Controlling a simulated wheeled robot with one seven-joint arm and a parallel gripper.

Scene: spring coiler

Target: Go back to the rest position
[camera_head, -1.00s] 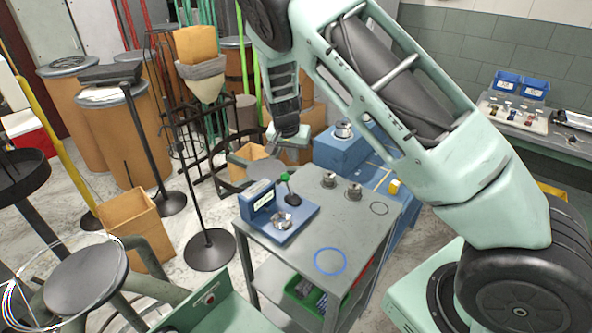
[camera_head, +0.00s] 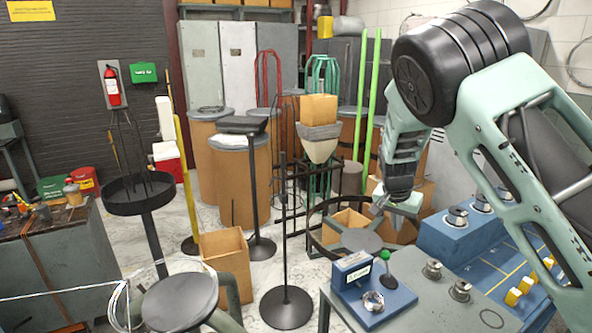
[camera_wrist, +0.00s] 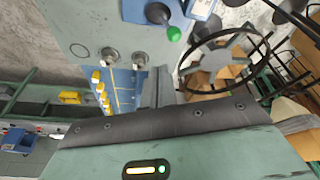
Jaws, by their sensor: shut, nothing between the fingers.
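My arm reaches in from the right in the head view, its elbow high up. My gripper (camera_head: 377,208) hangs in the air beyond the grey table (camera_head: 408,314), near its back edge, and is shut and empty. In the wrist view the narrow fingers (camera_wrist: 155,87) point away from the camera with no object between them. Below the gripper in the head view are a blue device (camera_head: 352,275) with a green-knobbed lever (camera_head: 385,256) and a small metal part (camera_head: 373,300) on its plate.
Metal pieces (camera_head: 432,269) stand on the table. A blue unit (camera_head: 455,239) with yellow knobs (camera_head: 519,291) is beside it. A black ring stand (camera_head: 318,228), cardboard box (camera_head: 228,262), black pole stand (camera_head: 287,306) and round stool (camera_head: 180,301) crowd the left and middle floor.

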